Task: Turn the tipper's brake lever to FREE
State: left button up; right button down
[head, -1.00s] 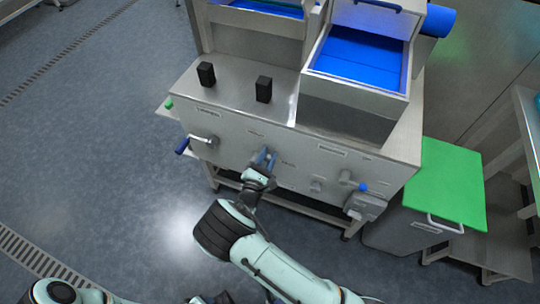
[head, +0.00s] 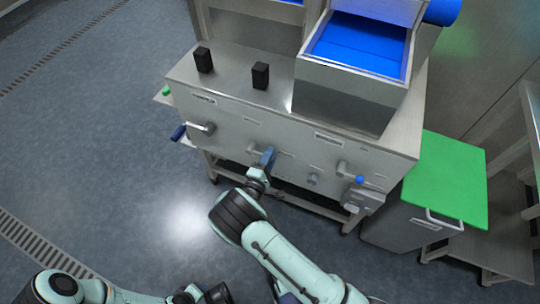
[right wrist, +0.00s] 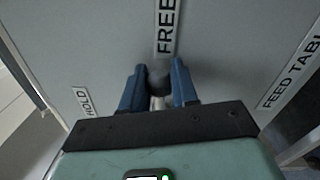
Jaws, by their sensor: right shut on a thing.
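My right gripper (head: 266,157) is at the front panel of the steel machine (head: 235,122). In the right wrist view its blue fingers (right wrist: 158,88) are shut on the dark-ended brake lever (right wrist: 158,76). The lever's end lies just below the FREE label (right wrist: 166,28), in line with it. The HOLD label (right wrist: 82,100) is off to the left. The lever is largely hidden by the gripper in the head view. My left arm is low at the bottom left, and its hand (head: 205,294) shows partly, with no fingers clear.
A green-lidded bin (head: 445,178) stands right of the machine. Two black blocks (head: 261,76) stand on top. The floor at left is clear.

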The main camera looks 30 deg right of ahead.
pick_arm(q)
jog(key=shift+w+f, duration=0.1)
pick_arm(e)
jog(key=shift+a+f+m, duration=0.1)
jog(key=shift+f+m, duration=0.2)
jog(key=c, duration=0.9)
grip_release()
pick_arm(q)
jog(key=s+r, duration=0.1)
jog(key=s+d+r+p, duration=0.1)
jog(key=shift+s+d+g+p, duration=0.15)
jog(key=shift+s+g+p, duration=0.15)
jog(key=shift+s, duration=0.05)
pick_arm(e)
jog(key=v, duration=1.3)
jog(key=shift+s+a, duration=0.1)
jog(key=shift+a, duration=0.05)
